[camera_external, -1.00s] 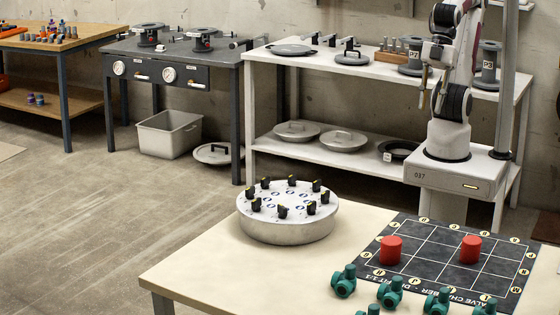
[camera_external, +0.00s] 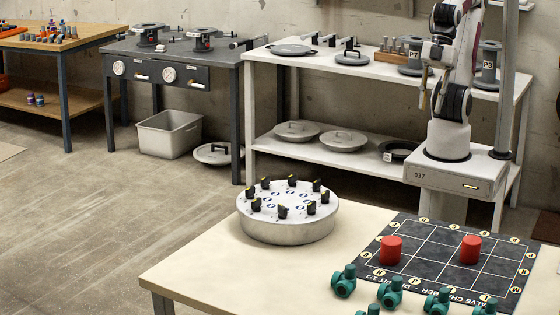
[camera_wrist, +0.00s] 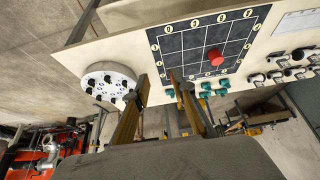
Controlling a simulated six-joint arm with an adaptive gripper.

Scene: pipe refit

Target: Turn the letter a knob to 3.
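A round pale drum (camera_external: 287,222) stands on the near table, with several black knobs (camera_external: 283,211) in a ring on its top. The knobs have yellow marks, and blue-marked dials lie inside the ring. The letters and numbers are too small to read, so I cannot tell which knob is a or where it points. The drum also shows in the wrist view (camera_wrist: 109,88). My gripper (camera_wrist: 159,78) is open and empty, its two tan fingers apart. In the external view it is at the back right (camera_external: 424,88), well away from the drum.
A dark grid mat (camera_external: 450,258) with red cylinders (camera_external: 391,250) lies right of the drum. Green valves (camera_external: 344,281) stand along its near edge. The tabletop (camera_external: 240,275) left of and in front of the drum is clear. A white shelf (camera_external: 262,58) stands behind.

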